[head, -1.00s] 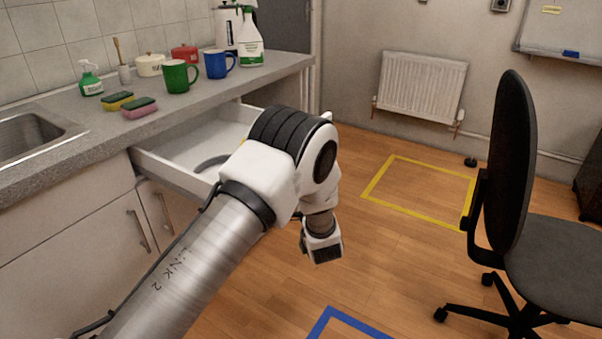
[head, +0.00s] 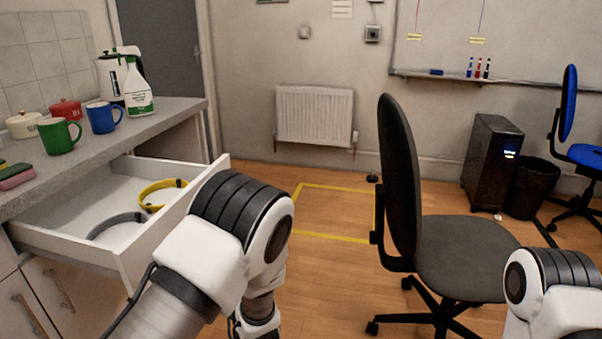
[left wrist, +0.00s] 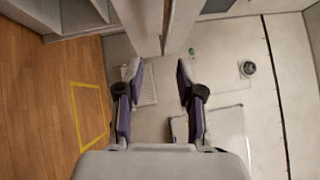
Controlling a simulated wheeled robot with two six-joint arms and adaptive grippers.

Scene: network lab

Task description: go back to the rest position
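My left arm comes in from the lower left in the head view, its wrist bent down beside the open drawer's front. In the left wrist view my left gripper (left wrist: 158,92) has its two fingers spread apart with nothing between them. My right arm shows only as a joint at the lower right edge of the head view; its gripper is out of view. The white drawer (head: 195,200) stands open under the counter. A yellow cable loop (head: 150,197) and a grey cable loop (head: 112,222) lie in it.
The counter (head: 160,115) holds a green mug (head: 60,137), a blue mug (head: 101,118) and a spray bottle (head: 137,92). A black office chair (head: 455,255) stands right of centre. A yellow floor outline (head: 333,238) encloses bare floor. A dark computer tower (head: 490,163) stands at the back right.

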